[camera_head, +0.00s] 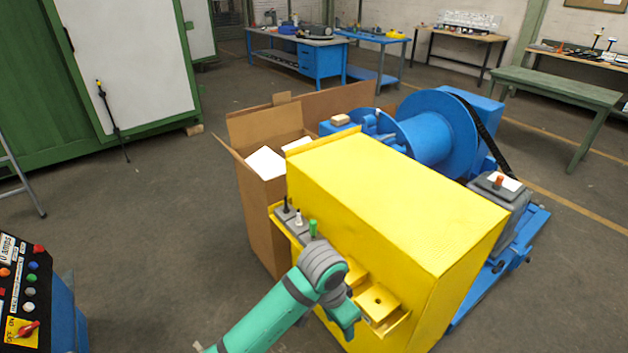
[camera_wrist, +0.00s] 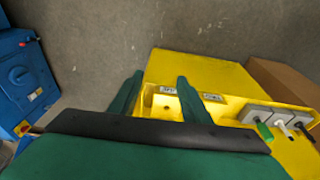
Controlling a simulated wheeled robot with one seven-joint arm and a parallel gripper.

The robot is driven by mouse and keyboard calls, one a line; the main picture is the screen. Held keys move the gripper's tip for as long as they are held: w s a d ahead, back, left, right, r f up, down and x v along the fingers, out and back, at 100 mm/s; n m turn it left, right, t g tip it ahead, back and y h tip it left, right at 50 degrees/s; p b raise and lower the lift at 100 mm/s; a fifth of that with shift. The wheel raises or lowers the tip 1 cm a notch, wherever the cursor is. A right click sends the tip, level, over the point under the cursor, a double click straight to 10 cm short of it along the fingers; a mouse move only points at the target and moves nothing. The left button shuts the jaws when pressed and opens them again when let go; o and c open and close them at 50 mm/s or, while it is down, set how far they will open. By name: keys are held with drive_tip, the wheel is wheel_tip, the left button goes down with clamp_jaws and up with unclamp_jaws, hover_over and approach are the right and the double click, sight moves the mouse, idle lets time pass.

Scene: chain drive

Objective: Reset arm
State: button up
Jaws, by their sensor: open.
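My gripper (camera_wrist: 158,98) is open in the wrist view, its two green fingers apart with nothing seen between them but part of a yellow housing (camera_wrist: 205,72) and floor. In the head view my green arm reaches up from the bottom edge, and my gripper (camera_head: 345,318) is in front of the near side of the yellow housing (camera_head: 395,195), by its small yellow brackets (camera_head: 378,302). The fingertips are not clear in the head view. I cannot tell whether the gripper touches the housing.
Switches with a green lever (camera_head: 313,228) sit on the housing's left side. An open cardboard box (camera_head: 262,215) stands behind it, and a blue drum machine (camera_head: 430,130) at the back right. A control panel (camera_head: 25,290) stands at the lower left.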

drive_tip(key=w+d+r+n+t+h, duration=0.1)
drive_tip(key=d+r+n+t+h, duration=0.3)
drive_tip(key=d, duration=0.6)
drive_tip(key=w+d+r+t+h, duration=0.25)
drive_tip(key=d+h, duration=0.25)
drive_tip(key=d, duration=0.6)
drive_tip(key=s+a+f+n+t+y, duration=0.8)
drive_tip(key=s+a+f+n, duration=0.35)
drive_tip(key=s+a, duration=0.45)
drive_tip(key=s+a+r+m+y, duration=0.1)
drive_tip(key=s+a+m, duration=0.1)
drive_tip(key=s+a, duration=0.3)
drive_tip(key=s+a+m+y, duration=0.2)
drive_tip(key=s+a, duration=0.4)
drive_tip(key=s, duration=0.7)
drive_tip(key=shift+s+r+m, duration=0.35)
drive_tip(key=shift+s+r, duration=0.05)
